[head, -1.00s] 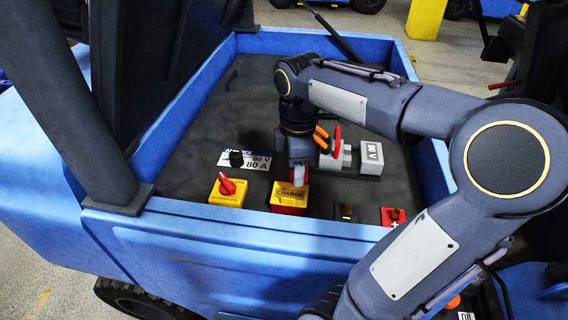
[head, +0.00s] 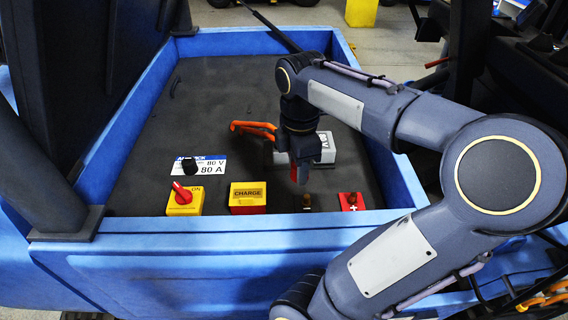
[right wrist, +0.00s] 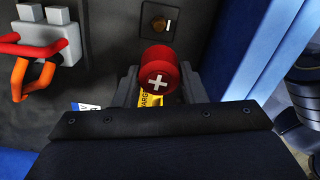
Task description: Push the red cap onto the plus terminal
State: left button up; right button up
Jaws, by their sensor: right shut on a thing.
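My right gripper (head: 299,170) points down over the dark deck and is shut on the red cap (head: 293,168). In the right wrist view the cap (right wrist: 157,80) sits between the fingers (right wrist: 157,88), its white plus mark facing the camera. The plus terminal (head: 352,201), on a red base with a white plus, is to the right of the gripper, apart from the cap. A bronze terminal on a dark base (head: 307,203) is nearer, just in front of the cap; it also shows in the right wrist view (right wrist: 160,21). My left gripper is out of view.
A yellow and red CHARGE block (head: 247,198) and a yellow switch with a red knob (head: 184,199) stand left along the front edge. Blue walls (head: 230,224) bound the deck.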

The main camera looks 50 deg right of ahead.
send_over(352, 195)
jog(key=shift+s+a, duration=0.2)
jog(key=shift+s, duration=0.25)
dwell(0.5)
jog(key=shift+f+b, duration=2.4)
jog(key=shift+f, duration=0.6)
jog(key=shift+w+d, duration=0.1)
jog(key=shift+w, duration=0.15)
jog(key=shift+w+d, duration=0.15)
jog(key=shift+w, duration=0.1)
jog(key=shift+f, duration=0.1)
jog(key=shift+f+b, duration=1)
jog(key=shift+f, duration=0.15)
